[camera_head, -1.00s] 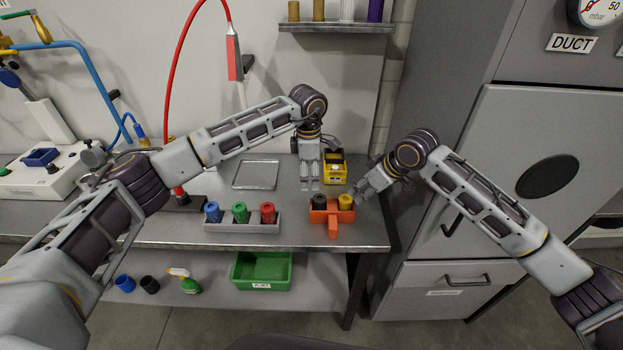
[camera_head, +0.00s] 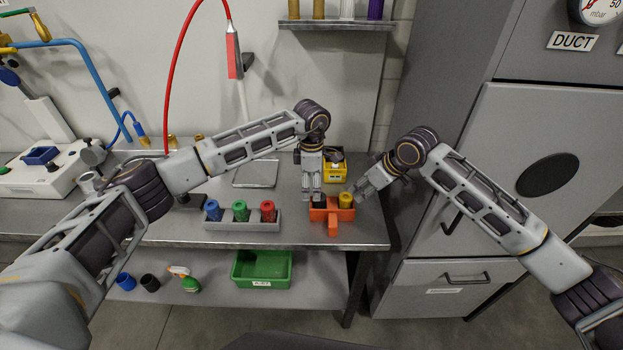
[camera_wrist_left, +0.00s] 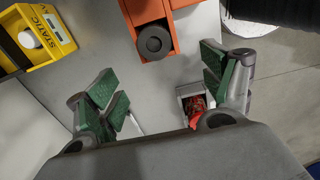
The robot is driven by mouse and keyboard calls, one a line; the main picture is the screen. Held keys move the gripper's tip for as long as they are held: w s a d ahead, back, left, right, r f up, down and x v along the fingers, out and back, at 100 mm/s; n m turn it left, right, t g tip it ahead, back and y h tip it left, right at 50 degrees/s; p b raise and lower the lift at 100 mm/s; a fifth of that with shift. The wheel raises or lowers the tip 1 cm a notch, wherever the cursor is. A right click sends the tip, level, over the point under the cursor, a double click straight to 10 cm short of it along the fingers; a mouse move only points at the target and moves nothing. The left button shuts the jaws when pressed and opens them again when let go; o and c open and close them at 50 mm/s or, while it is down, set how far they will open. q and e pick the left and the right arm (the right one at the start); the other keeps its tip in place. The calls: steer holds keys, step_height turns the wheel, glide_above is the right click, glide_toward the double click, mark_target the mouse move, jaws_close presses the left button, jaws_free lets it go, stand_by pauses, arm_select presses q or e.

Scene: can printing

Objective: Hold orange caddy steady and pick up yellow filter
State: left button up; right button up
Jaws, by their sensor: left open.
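The orange caddy (camera_head: 332,216) stands near the front edge of the bench, its handle toward me. The yellow filter (camera_head: 346,200) sits in its right slot and a black filter (camera_head: 319,202) in its left. My left gripper (camera_head: 311,196) is open and empty at the caddy's left side. In the left wrist view its green-padded fingers (camera_wrist_left: 160,78) are spread apart, with the caddy (camera_wrist_left: 148,10) and the black filter (camera_wrist_left: 154,41) beyond them. My right gripper (camera_head: 361,190) is at the caddy's right, close to the yellow filter; its finger opening is unclear.
A grey rack (camera_head: 241,226) with blue, green and red filters stands left of the caddy. A yellow box (camera_head: 335,168) stands behind it, partly covered by my left gripper. A metal tray (camera_head: 256,174) lies behind the rack. A green bin (camera_head: 262,270) is on the lower shelf.

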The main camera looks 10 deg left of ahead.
mark_target(311, 203)
arm_select(q)
steer(key=shift+f, duration=5.55)
steer(key=c, duration=1.4)
arm_select(e)
steer(key=shift+o, duration=0.5)
